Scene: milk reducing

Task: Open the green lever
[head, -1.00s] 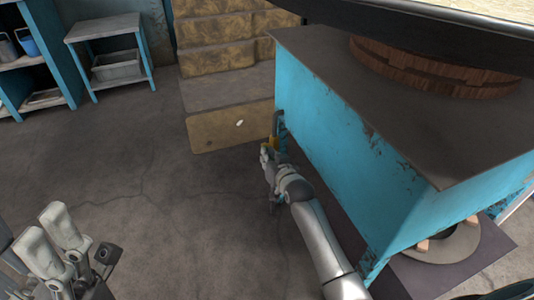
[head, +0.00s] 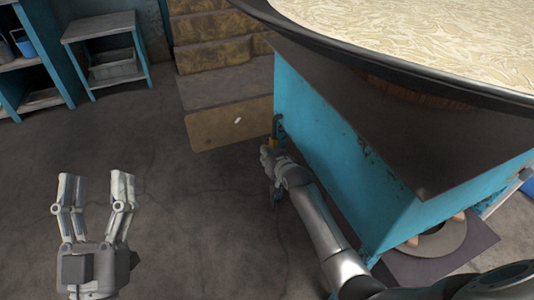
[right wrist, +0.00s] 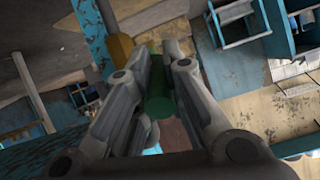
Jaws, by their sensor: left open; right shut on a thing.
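The green lever (right wrist: 158,95) shows in the right wrist view as a green cylinder between the fingers of my right gripper (right wrist: 160,70). My right gripper is shut on it. In the head view my right gripper (head: 268,156) is at the left side of the blue stove box (head: 345,155), low near its far corner, and hides the lever there. A yellow-orange fitting (head: 272,142) is beside the fingers. My left gripper (head: 95,185) is open and empty, fingers pointing up, over bare floor at the lower left, well apart from the lever.
A wide dark pan (head: 400,65) of pale, creamy liquid (head: 430,35) sits above the box. Steps (head: 225,95) rise behind it. A small side table (head: 105,35) and blue shelves (head: 45,75) stand back left. The floor between is clear.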

